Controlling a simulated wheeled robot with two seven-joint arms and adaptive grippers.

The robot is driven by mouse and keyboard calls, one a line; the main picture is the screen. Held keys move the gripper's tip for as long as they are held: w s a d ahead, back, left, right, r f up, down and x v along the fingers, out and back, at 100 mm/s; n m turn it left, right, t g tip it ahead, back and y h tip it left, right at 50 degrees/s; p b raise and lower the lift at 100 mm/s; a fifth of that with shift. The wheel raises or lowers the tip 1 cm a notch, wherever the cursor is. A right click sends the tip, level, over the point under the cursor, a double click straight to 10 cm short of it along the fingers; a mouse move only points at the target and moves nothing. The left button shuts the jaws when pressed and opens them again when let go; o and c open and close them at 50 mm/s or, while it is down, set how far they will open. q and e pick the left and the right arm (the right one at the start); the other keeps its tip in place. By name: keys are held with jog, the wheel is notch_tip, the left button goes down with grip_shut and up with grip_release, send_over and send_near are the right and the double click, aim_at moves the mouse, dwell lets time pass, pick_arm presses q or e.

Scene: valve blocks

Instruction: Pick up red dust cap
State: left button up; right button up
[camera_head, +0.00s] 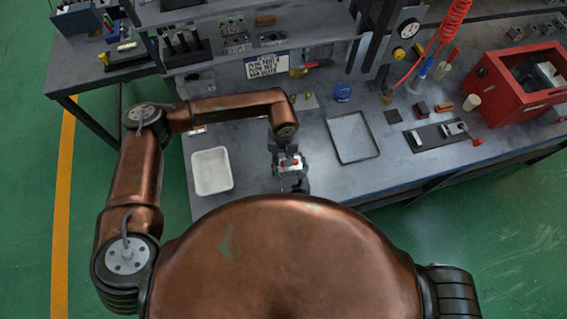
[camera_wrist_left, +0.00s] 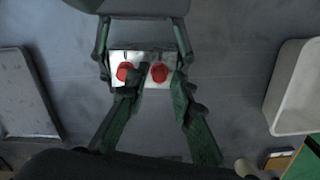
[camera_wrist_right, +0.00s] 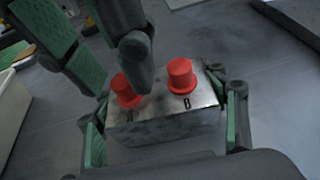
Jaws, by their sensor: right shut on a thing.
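A metal valve block (camera_wrist_right: 165,122) marked A and B carries two red dust caps, cap A (camera_wrist_right: 126,92) and cap B (camera_wrist_right: 181,76). It also shows in the head view (camera_head: 291,170). My right gripper (camera_wrist_right: 165,130) is shut on the block, its green-padded fingers on the block's two ends. My left gripper (camera_wrist_left: 168,90) is open at the block. One of its fingertips is between the two caps and the other is on the outer side of cap A, which is the right-hand cap (camera_wrist_left: 160,73) in the left wrist view. Contact with the cap cannot be told.
On the bench, a white tray (camera_head: 196,172) stands left of the grippers and a dark-rimmed tray (camera_head: 346,157) lies to the right. Bare bench surrounds the block.

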aim_at(283, 163)
pick_arm(q)
jog(key=shift+f, duration=0.6)
jog(key=shift+c, duration=0.2)
jog(key=c, duration=0.4)
jog(key=shift+r, duration=0.1)
notch_tip(283, 163, up, 10)
jog(key=shift+f, duration=0.1)
